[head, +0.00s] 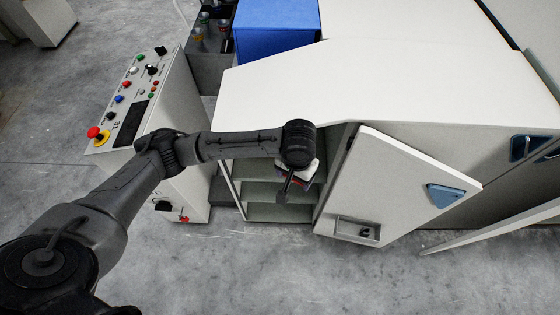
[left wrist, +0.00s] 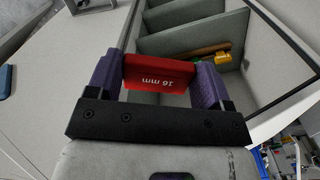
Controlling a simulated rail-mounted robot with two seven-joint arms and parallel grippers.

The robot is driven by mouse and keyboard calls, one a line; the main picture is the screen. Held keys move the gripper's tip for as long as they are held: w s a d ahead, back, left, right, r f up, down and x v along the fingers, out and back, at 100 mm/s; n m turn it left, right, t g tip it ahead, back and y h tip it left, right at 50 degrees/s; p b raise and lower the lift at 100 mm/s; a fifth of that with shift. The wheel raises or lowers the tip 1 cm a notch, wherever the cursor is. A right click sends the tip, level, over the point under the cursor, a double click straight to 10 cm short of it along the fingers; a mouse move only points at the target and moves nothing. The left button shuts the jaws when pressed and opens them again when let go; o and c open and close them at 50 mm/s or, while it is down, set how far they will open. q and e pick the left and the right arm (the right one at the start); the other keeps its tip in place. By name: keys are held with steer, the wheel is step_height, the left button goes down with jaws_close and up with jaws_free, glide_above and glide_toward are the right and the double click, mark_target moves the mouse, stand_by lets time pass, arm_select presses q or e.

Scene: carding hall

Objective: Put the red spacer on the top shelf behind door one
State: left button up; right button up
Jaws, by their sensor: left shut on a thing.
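The red spacer (left wrist: 155,78), marked "16 mm", is gripped between the purple fingers of my left gripper (left wrist: 160,72) in the left wrist view. In the head view my left gripper (head: 291,184) hangs at the opening of a white cabinet and mostly hides the spacer. The cabinet's shelves (head: 280,212) show below and around the gripper; they also show beyond the spacer in the left wrist view (left wrist: 195,35). A white door (head: 392,185) with a blue triangular handle stands open to the right. No door number is readable. My right gripper is not in view.
Yellow, green and brown items (left wrist: 212,56) lie inside the cabinet. A control panel (head: 135,95) with a red button stands left. A blue box (head: 277,30) sits behind, beside a dark bin of bottles (head: 208,35). Another open panel (head: 500,225) juts out at right. The front floor is clear.

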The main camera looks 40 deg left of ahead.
arm_select(q)
steer(key=w+a+f+n+b, duration=0.1)
steer(key=w+f+b, duration=0.3)
steer(key=f+b, duration=0.4)
steer(key=w+a+f+n+b, duration=0.1)
steer(key=w+f+b, duration=0.2)
steer(key=f+b, duration=0.5)
steer(key=w+a+f+n+b, duration=0.1)
steer(key=w+a+f, duration=0.1)
steer(key=a+f, duration=0.2)
steer(key=w+a+f+n+b, duration=0.1)
steer(key=a+f, duration=0.3)
steer(key=a, duration=0.1)
steer(key=w+a+f+n+b, duration=0.1)
steer(key=w+a+f+n, duration=0.1)
steer(key=a+f, duration=0.2)
steer(key=shift+w+a, duration=0.35)
steer(key=shift+a, duration=0.3)
step_height(320, 180, down, 6)
steer(key=b, duration=0.3)
steer(key=shift+r, duration=0.1)
